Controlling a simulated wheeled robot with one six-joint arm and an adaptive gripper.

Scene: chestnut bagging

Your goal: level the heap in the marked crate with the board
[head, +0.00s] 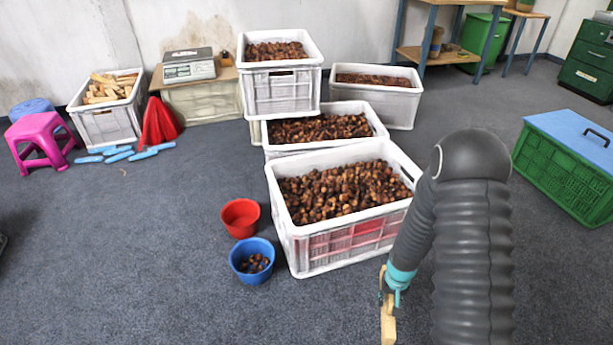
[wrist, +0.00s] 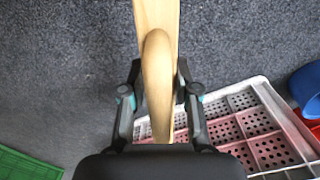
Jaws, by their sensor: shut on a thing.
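The crate with red paint on its front wall (head: 305,262) stands nearest, left of my arm. A heap of brown chestnuts (head: 340,192) fills it, its surface lumpy. The crate's slotted wall with red patches also shows at the lower right of the wrist view (wrist: 262,128). My gripper (head: 393,284) is in front of the crate's right part, outside it and low. It is shut on the pale wooden board (head: 388,327). In the wrist view, the fingers (wrist: 160,92) close around the board's rounded handle (wrist: 157,70). Part of the crate's right side is hidden behind my arm.
A red bucket (head: 241,222) and a blue bucket (head: 240,273) with a few chestnuts stand left of the crate. Another chestnut crate (head: 378,118) is right behind it. A green crate with a blue lid (head: 570,170) stands right. Carpet in front is clear.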

